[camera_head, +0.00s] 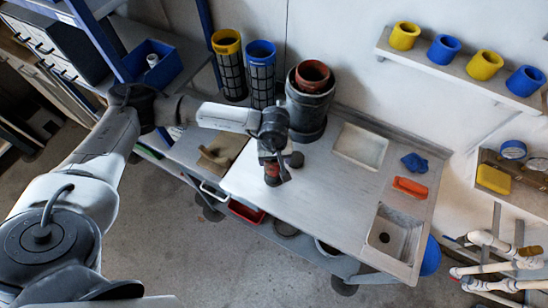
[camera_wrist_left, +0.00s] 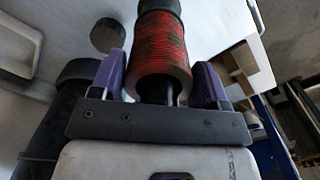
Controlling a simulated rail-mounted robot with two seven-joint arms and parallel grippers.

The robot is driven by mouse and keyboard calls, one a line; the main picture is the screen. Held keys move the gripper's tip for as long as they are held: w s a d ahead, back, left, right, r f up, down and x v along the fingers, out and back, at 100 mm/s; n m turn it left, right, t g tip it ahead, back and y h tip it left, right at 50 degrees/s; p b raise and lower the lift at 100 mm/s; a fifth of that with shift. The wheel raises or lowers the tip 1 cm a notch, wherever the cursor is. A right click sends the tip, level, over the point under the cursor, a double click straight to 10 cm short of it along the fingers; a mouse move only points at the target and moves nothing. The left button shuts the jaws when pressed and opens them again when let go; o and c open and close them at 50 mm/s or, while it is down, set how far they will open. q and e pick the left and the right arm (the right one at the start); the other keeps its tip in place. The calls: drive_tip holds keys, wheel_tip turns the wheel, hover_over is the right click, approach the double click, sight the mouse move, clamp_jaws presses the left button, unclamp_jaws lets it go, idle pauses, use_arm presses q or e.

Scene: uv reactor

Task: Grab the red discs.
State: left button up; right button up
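A stack of red discs (camera_wrist_left: 161,42) sits on a black stem between the two purple fingers of my left gripper (camera_wrist_left: 163,68) in the left wrist view. The fingers stand apart on either side of the stack, and I see no firm contact. In the head view the red discs (camera_head: 272,171) show as a small reddish patch under my left gripper (camera_head: 271,158), near the front left of the steel worktop (camera_head: 320,205). The gripper and wrist hide most of the stack there. My right gripper is not in view.
A dark round piece (camera_head: 296,160) stands close right of the gripper. A large black pot (camera_head: 306,112) with a reddish-brown vessel stands behind. The worktop also has a shallow basin (camera_head: 360,147), an orange item (camera_head: 410,188), a blue item (camera_head: 414,163) and a sink (camera_head: 405,230). The worktop's middle is clear.

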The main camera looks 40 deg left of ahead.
use_arm(q)
drive_tip(key=c, duration=0.6)
drive_tip(key=shift+o, duration=0.2)
drive_tip(key=shift+r, duration=0.15)
